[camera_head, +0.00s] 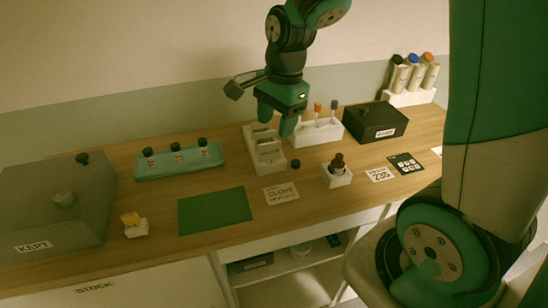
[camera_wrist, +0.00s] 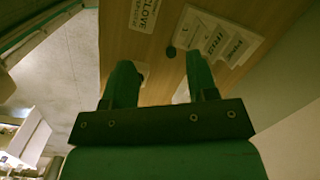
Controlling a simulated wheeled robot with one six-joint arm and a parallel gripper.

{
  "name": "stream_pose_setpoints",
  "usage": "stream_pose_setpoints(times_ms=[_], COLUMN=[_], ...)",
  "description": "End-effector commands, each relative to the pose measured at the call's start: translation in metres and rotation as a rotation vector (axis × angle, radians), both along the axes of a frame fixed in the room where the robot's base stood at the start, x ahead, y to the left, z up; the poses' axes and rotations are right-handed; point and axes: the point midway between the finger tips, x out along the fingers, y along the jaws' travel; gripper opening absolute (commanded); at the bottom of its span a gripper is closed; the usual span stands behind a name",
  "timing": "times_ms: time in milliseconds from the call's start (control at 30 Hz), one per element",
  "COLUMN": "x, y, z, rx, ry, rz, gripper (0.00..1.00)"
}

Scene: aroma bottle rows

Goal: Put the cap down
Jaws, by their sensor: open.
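A small dark cap (camera_head: 295,163) lies on the wooden table, just right of the white divided rack (camera_head: 283,168). In the wrist view the cap (camera_wrist: 171,51) shows as a dark round spot on the wood, beyond my fingertips and apart from them. My gripper (camera_head: 277,121) is open and empty above the rack, with its fingers pointing down. In the wrist view my gripper (camera_wrist: 160,72) shows its two green fingers spread apart. A brown bottle (camera_head: 338,161) stands in a small white holder (camera_head: 339,179) right of the cap.
A "CLOVE" card (camera_head: 281,193) and a green mat (camera_head: 214,210) lie in front. A teal stand (camera_head: 180,164) holds dark-capped bottles. A grey "KEPT" box (camera_head: 58,205) is at the left, a black box (camera_head: 376,122) at the right. Tubes (camera_head: 318,113) stand behind the rack.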

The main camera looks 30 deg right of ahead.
Motion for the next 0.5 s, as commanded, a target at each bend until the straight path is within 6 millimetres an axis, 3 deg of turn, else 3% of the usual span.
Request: stream_pose_setpoints(times_ms=[33,100,200,333,500], x=[-0.019,-0.047,-0.09,-0.139,-0.175], y=[0.025,0.054,0.089,0.116,0.13], z=[0.016,0.032,0.05,0.064,0.07], rx=[0.019,0.044,0.075,0.098,0.11], ry=[-0.042,-0.104,-0.202,-0.322,-0.421], rz=[0.232,0.579,1.047,1.529,1.868], gripper=[0.53,0.53,0.53,0.53,0.53])
